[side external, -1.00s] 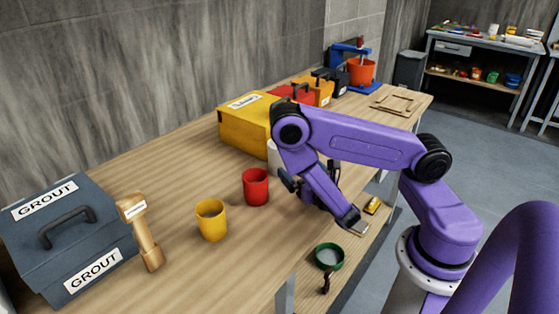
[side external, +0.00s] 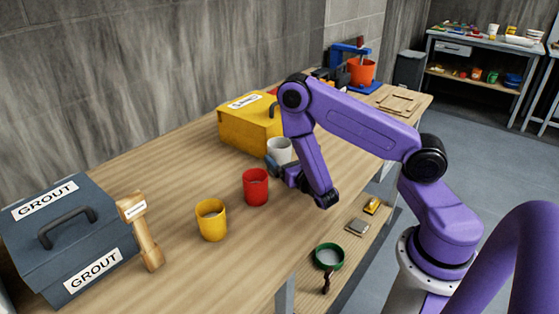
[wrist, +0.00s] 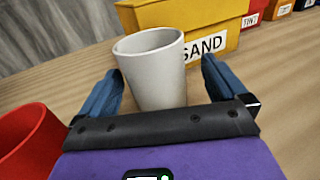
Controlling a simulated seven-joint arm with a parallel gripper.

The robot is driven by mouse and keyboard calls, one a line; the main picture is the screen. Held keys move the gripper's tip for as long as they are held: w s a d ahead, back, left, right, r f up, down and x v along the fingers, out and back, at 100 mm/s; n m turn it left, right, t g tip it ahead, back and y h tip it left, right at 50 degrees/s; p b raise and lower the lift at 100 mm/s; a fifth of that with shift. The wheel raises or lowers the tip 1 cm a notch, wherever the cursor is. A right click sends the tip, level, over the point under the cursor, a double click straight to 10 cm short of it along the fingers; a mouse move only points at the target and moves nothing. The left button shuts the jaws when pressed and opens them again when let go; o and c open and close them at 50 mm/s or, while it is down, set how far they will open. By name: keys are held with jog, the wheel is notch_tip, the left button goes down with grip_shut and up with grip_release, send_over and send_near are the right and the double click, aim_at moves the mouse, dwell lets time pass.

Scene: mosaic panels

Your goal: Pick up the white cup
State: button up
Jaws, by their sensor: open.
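The white cup (side external: 280,149) stands upright on the workbench in front of the yellow box, beyond the red cup. In the wrist view the white cup (wrist: 152,65) stands between my two blue fingers, nearer the left one, and its base is hidden by the gripper body. My gripper (wrist: 160,85) is open around the cup's near side. In the side view my gripper (side external: 279,167) is low over the bench, at the near side of the cup, and partly covers it. I cannot tell whether a finger touches the cup.
A red cup (side external: 256,187) stands close to my gripper, and a yellow cup (side external: 211,220) is farther left. The yellow SAND box (wrist: 190,25) is just behind the white cup.

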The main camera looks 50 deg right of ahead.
jog(key=shift+a+x, duration=0.15)
jog(key=shift+x, duration=1)
jog(key=shift+a+x, duration=0.15)
jog(key=shift+x, duration=1)
jog(key=shift+w+f, duration=0.1)
jog(key=shift+f, duration=0.1)
jog(key=c, duration=1.1)
jog(key=shift+r, duration=0.1)
